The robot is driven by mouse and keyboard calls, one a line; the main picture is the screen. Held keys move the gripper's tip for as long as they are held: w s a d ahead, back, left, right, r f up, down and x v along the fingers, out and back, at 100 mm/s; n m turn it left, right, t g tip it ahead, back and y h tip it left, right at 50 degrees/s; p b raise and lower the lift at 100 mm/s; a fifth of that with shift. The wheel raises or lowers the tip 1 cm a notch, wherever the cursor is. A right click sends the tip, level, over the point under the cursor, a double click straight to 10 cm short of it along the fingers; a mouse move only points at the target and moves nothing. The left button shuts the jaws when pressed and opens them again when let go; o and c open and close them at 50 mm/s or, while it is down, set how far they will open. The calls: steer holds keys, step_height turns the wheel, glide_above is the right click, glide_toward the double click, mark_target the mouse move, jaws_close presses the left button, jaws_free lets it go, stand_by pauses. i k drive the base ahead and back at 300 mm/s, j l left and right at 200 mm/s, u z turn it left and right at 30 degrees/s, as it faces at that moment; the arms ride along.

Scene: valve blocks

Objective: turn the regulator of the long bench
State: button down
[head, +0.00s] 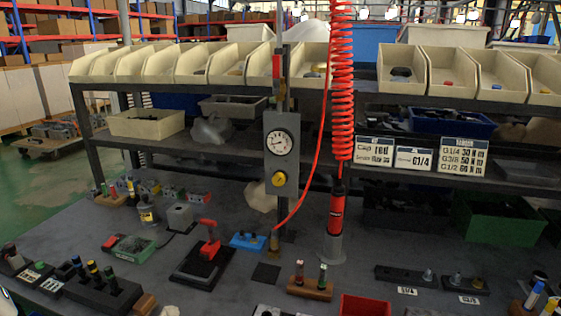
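The long bench (215,262) has a dark grey top that fills the lower part of the head view. A grey upright plate (284,192) stands on a post at the middle of the bench. It carries a round white pressure gauge (279,142) and, below it, a yellow regulator knob (279,179). The knob faces me and nothing covers it. A red hose runs up past the plate on its right side. My gripper is not in view.
A red coiled hose (341,80) hangs down to a red tool (336,212) right of the regulator. Cream bins (445,75) line the shelf above. A red-handled tool (208,240), a blue block (248,242) and a wooden holder (310,288) stand in front on the bench.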

mark_target(279, 179)
steer(key=j, duration=0.65)
steer(key=i+j, duration=0.15)
steer(key=j, duration=0.5)
